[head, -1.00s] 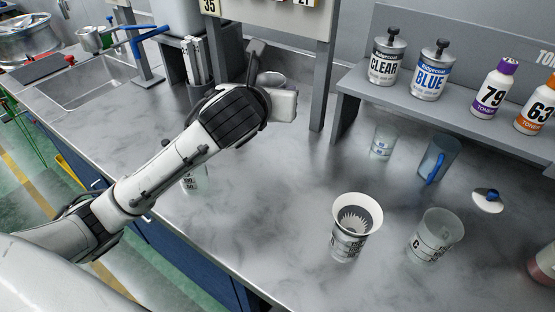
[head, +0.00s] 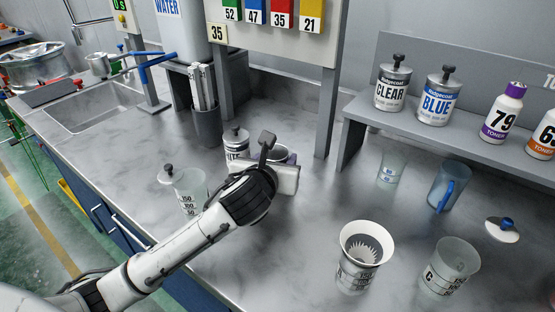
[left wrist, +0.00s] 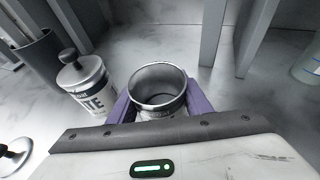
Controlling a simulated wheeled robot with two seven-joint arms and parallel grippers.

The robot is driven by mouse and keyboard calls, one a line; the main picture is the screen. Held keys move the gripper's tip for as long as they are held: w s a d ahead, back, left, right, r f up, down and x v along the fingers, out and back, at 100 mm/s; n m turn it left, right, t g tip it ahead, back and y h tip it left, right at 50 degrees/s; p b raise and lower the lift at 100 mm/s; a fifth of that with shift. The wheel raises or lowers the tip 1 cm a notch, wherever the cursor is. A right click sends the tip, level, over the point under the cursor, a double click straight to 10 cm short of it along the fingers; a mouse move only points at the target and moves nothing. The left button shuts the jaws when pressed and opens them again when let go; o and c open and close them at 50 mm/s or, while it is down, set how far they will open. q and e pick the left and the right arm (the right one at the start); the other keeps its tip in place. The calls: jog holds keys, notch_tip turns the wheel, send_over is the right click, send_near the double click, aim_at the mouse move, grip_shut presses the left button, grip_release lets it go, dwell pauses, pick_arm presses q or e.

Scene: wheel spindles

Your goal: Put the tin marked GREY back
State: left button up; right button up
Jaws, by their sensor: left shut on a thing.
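My left gripper (head: 277,157) is shut on an open-topped metal tin, low over the middle of the bench. In the left wrist view the tin (left wrist: 158,84) shows its round rim, without a lid, between the purple fingers (left wrist: 196,100). Its label is hidden, so I cannot read a colour name. Whether its base touches the bench, I cannot tell. A lidded tin ending in "TE" (left wrist: 86,86) stands beside it; it also shows in the head view (head: 236,145). A loose lid with a black knob (head: 166,178) lies to the left. My right gripper is out of view.
CLEAR (head: 391,88) and BLUE (head: 436,98) tins stand on the shelf (head: 350,135) with toner bottles (head: 502,115). A beaker (head: 189,191), a cup with a strainer (head: 362,262), a second beaker (head: 449,268) and a blue jug (head: 447,187) stand on the bench. A dark holder (head: 207,127) stands behind.

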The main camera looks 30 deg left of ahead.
pick_arm(q)
jog(key=shift+f, duration=0.1)
jog(key=o, duration=1.2)
jog(key=shift+r, duration=0.2)
jog(key=p+v, duration=0.1)
jog(key=v, duration=1.1)
jog(key=shift+d, duration=0.1)
